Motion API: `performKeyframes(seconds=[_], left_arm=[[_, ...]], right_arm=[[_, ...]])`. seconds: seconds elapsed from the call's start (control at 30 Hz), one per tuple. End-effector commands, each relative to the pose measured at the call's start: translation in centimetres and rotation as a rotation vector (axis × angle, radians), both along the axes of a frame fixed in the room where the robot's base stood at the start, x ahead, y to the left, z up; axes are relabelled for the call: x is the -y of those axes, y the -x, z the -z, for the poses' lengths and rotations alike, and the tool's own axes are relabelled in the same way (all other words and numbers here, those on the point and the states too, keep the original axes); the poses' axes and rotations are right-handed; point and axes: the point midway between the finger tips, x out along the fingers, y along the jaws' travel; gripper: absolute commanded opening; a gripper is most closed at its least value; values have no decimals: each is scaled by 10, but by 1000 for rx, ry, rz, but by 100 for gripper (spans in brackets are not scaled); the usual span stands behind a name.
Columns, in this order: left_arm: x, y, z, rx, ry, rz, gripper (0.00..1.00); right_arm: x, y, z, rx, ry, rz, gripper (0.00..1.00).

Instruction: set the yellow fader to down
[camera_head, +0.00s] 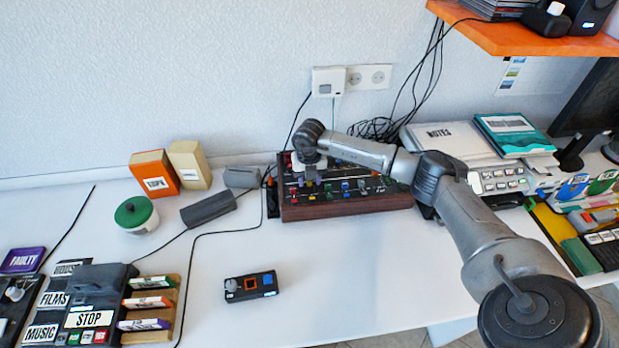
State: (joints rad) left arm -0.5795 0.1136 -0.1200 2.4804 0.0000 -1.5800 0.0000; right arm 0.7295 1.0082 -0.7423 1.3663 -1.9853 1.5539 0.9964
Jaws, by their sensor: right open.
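The mixer (345,208) is a dark panel with wooden sides, set against the back of the white desk. It carries several small coloured caps. A small yellow cap (312,197) shows near its front left; it is too small to tell its slot or position for certain. My right arm reaches in from the right. The gripper hides part of the panel. My left gripper is not in view.
A small black box (251,286) with coloured squares lies in front of the mixer. A green-lidded jar (136,214) and an orange box (155,173) stand at the left. Cables run across the desk. An orange shelf (530,38) hangs at upper right.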

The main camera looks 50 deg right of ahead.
Motion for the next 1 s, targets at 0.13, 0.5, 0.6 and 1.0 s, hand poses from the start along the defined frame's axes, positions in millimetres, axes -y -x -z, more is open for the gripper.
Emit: performKeyframes(seconds=[0.13, 0.5, 0.6, 1.0], left_arm=[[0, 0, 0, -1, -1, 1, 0], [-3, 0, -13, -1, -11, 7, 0], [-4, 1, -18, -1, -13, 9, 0], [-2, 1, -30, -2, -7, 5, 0]], right_arm=[[0, 0, 0, 0, 0, 0, 43], [0, -1, -48, 4, 0, 0, 43], [0, -1, -69, 5, 1, 0, 43], [0, 0, -127, 1, 0, 0, 43]])
